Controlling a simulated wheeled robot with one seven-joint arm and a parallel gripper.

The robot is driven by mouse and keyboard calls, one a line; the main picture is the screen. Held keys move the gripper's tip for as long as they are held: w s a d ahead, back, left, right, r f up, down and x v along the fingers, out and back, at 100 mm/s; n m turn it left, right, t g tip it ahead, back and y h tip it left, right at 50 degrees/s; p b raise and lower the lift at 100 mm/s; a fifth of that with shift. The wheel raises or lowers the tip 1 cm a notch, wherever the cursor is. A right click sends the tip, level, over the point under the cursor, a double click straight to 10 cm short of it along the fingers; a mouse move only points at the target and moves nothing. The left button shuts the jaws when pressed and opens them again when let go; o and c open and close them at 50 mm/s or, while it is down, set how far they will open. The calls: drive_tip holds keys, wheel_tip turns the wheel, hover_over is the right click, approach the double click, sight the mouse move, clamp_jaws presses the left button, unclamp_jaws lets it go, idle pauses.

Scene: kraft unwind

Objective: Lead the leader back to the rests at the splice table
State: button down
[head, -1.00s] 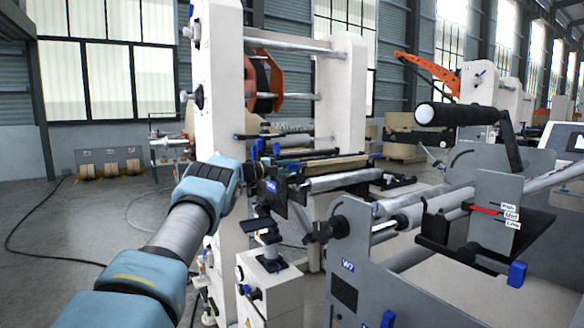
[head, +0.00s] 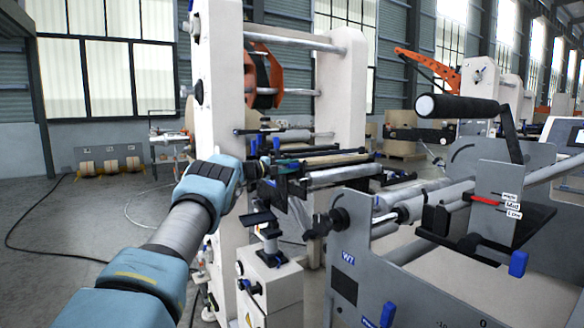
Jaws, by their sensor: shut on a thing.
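My arm reaches from the lower left to the unwind stand, with my gripper (head: 268,172) at the near end of the rollers. It is shut on the leader, but its fingers and the held part are small and mostly hidden by dark fittings. A long bar with a tan strip (head: 335,160) extends right from beside the gripper; I cannot tell whether this is part of the leader. A pale roller (head: 345,175) lies just below it. I cannot clearly make out the splice table's rests.
A white column (head: 217,90) stands just behind my wrist. A black-topped post (head: 262,220) on a white cabinet (head: 268,285) stands below the gripper. The grey W7 frame (head: 350,262) and a black handle (head: 458,106) crowd the right. Floor at left is open, with a cable.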

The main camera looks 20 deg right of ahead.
drive_tip(key=shift+f, duration=0.2)
drive_tip(key=c, duration=0.7)
unclamp_jaws()
drive_tip(key=shift+o, duration=0.2)
drive_tip(key=shift+a, duration=0.15)
